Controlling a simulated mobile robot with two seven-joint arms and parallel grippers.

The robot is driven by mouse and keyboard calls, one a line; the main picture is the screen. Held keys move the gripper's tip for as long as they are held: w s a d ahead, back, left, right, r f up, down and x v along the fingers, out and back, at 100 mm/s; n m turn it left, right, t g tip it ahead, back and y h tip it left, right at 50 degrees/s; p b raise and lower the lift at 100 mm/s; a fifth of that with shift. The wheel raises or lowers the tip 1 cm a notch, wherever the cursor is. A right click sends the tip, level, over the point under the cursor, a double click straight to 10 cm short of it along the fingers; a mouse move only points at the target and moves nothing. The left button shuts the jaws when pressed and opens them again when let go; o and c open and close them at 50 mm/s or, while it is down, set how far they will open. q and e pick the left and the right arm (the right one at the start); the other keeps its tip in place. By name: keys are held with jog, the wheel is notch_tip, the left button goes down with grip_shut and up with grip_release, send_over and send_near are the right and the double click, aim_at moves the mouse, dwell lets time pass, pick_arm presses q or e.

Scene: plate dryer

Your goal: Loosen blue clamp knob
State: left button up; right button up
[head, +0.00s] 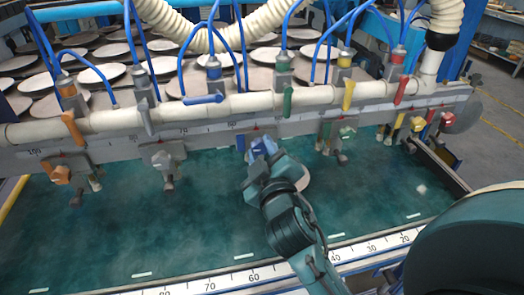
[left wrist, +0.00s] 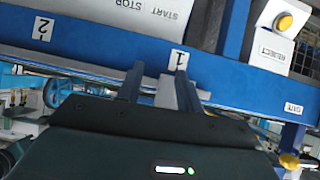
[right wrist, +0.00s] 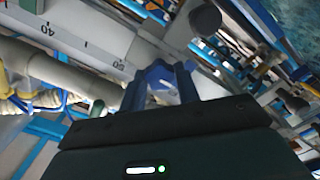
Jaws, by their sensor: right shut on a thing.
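The blue clamp knob (head: 262,147) is on the lower rail of the dryer, near the middle in the head view. My right gripper (head: 258,163) is at this knob, its arm reaching up from the front. In the right wrist view the blue knob (right wrist: 157,76) sits between the two fingers of the right gripper (right wrist: 160,82), which is shut on it. The clamp body behind it is mostly hidden by the gripper. My left gripper (left wrist: 156,84) shows only in its wrist view; its fingers are apart with nothing held, in front of a blue panel.
Other clamps with an orange knob (head: 56,173), a grey knob (head: 161,160), a yellow knob (head: 416,124) and a red knob (head: 447,118) line the rail. Valves and blue hoses run above. The green bed (head: 130,235) in front is mostly clear. A yellow button (left wrist: 284,22) is on the panel.

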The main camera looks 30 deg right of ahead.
jog(key=shift+c, duration=0.4)
jog(key=shift+r+n+p, duration=0.1)
jog(key=shift+n+p, duration=0.5)
jog(key=shift+p, duration=0.05)
jog(key=n+p, duration=0.2)
jog(key=n, duration=0.1)
jog(key=n+p, duration=0.1)
jog(key=n, duration=0.2)
jog(key=shift+p, duration=0.3)
jog(key=n, duration=0.3)
jog(key=shift+n, duration=0.3)
jog(key=n, duration=1.2)
jog(key=shift+n, duration=0.4)
